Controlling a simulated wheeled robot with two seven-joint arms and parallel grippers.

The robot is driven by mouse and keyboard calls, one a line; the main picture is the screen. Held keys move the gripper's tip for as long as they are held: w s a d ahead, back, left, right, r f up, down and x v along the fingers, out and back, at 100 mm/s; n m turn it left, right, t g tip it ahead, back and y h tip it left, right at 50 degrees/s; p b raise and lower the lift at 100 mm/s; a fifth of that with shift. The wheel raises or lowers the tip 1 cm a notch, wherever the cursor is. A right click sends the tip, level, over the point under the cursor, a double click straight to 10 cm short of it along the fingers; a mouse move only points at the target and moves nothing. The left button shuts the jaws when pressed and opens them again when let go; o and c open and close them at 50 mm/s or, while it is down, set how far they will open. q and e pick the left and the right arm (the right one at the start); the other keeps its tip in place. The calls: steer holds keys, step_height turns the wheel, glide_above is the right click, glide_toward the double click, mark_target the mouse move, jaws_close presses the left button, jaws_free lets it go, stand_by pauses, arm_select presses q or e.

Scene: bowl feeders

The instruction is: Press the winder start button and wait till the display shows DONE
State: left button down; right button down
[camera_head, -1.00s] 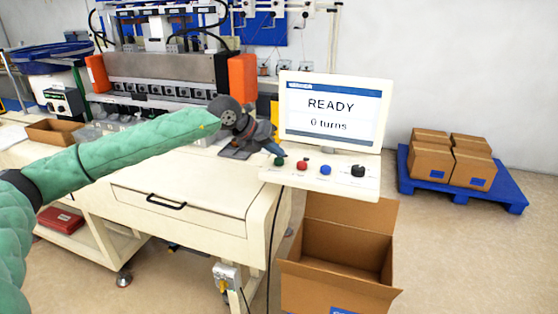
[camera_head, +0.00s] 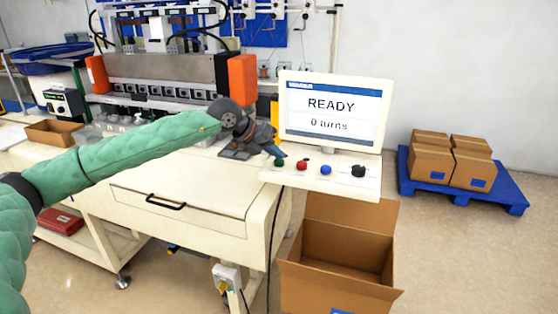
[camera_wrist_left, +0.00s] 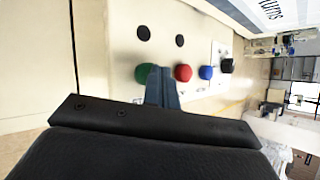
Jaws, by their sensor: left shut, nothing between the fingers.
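The winder display (camera_head: 331,112) reads READY and 0 turns. Below it, the control panel (camera_head: 343,181) carries a green button (camera_head: 279,162), a red button (camera_head: 302,166), a blue button (camera_head: 326,169) and a black knob (camera_head: 358,171). My left gripper (camera_head: 281,153) is shut and empty, with its tips right by the green button. In the left wrist view, the fingertips (camera_wrist_left: 160,82) are beside the green button (camera_wrist_left: 147,74) and partly cover it; I cannot tell whether they touch. The red button (camera_wrist_left: 183,73) is just to the right. My right gripper is not in view.
An open cardboard box (camera_head: 345,250) stands on the floor below the panel. A blue pallet (camera_head: 466,186) with several cartons is at the right. The winding machine (camera_head: 160,70) stands behind my left arm. A drawer (camera_head: 190,190) is in the bench front.

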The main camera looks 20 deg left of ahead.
mark_target(275, 161)
arm_select(q)
steer(key=shift+f+b, duration=0.3)
steer(key=shift+f, duration=0.1)
steer(key=shift+r, duration=0.2)
stand_by(0.5)
steer(key=shift+r, duration=1)
steer(key=shift+r, duration=0.1)
steer(key=shift+r+p, duration=0.55)
steer(key=shift+r, duration=1.85)
